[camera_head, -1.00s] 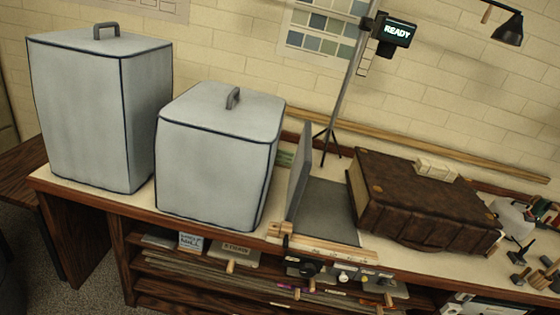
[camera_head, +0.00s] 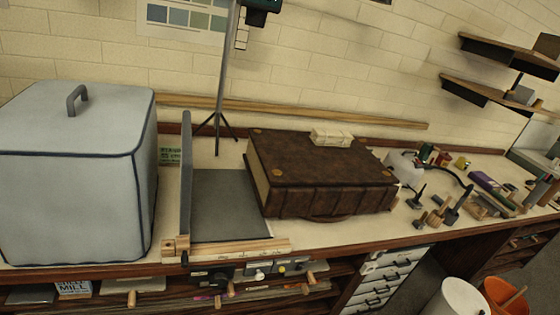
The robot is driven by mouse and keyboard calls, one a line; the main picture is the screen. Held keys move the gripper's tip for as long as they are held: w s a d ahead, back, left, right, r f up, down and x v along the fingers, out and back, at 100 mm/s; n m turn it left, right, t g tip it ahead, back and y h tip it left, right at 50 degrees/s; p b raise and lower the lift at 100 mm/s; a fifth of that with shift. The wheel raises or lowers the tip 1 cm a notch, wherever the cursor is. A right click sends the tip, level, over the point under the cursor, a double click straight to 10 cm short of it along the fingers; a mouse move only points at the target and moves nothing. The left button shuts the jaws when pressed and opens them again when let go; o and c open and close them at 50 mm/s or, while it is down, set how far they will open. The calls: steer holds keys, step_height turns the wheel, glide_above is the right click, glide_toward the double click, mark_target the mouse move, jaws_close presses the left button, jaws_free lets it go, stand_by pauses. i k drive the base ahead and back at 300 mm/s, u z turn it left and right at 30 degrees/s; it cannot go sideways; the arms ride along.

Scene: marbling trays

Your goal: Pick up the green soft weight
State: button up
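I cannot make out a green soft weight for certain. A small green item with pale lettering (camera_head: 171,157) shows behind the light grey covered box, mostly hidden by it. A small green item (camera_head: 427,151) also stands among the clutter at the right of the bench, too small to identify. My gripper is not in view.
The bench holds the grey covered box (camera_head: 70,185), a dark tray with an upright panel (camera_head: 232,205), and a large brown book-like case (camera_head: 320,172) with a pale block (camera_head: 332,137) on it. A stand (camera_head: 225,75) rises behind. An orange bucket (camera_head: 503,296) is at lower right.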

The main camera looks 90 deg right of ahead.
mark_target(494, 192)
steer(key=z, duration=1.15)
steer(key=i, duration=0.1)
steer(key=z, duration=3)
steer(key=i, duration=1.7)
steer(key=z, duration=1.4)
